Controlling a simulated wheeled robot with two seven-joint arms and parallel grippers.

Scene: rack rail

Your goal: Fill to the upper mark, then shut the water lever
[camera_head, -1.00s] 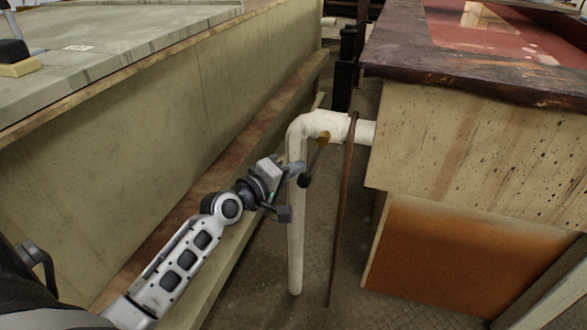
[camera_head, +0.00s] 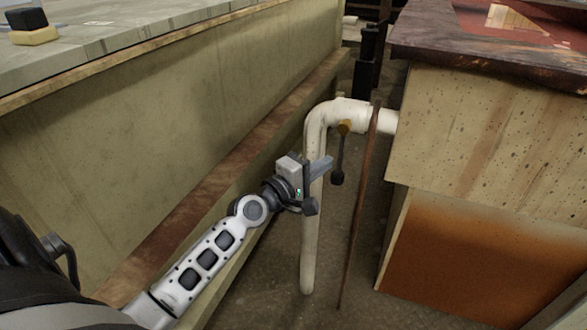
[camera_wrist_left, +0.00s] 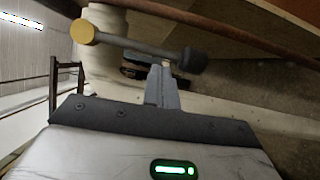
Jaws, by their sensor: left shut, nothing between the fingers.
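The water lever is a thin dark handle (camera_head: 340,153) hanging nearly straight down from a brass pivot (camera_head: 345,127) on a white bent pipe (camera_head: 315,235). It ends in a dark knob. My left gripper (camera_head: 325,164) is shut and empty, just left of the handle in the head view. In the left wrist view its closed fingers (camera_wrist_left: 162,82) point at the handle (camera_wrist_left: 135,44) near the dark knob (camera_wrist_left: 193,61); whether they touch I cannot tell. No fill mark or water level can be made out. My right gripper is not in view.
A rusty thin rod (camera_head: 362,210) leans just right of the lever. A speckled cabinet with a dark top edge (camera_head: 480,72) stands at right. A long pale wall (camera_head: 180,130) with a ledge runs along the left. Floor between them is narrow.

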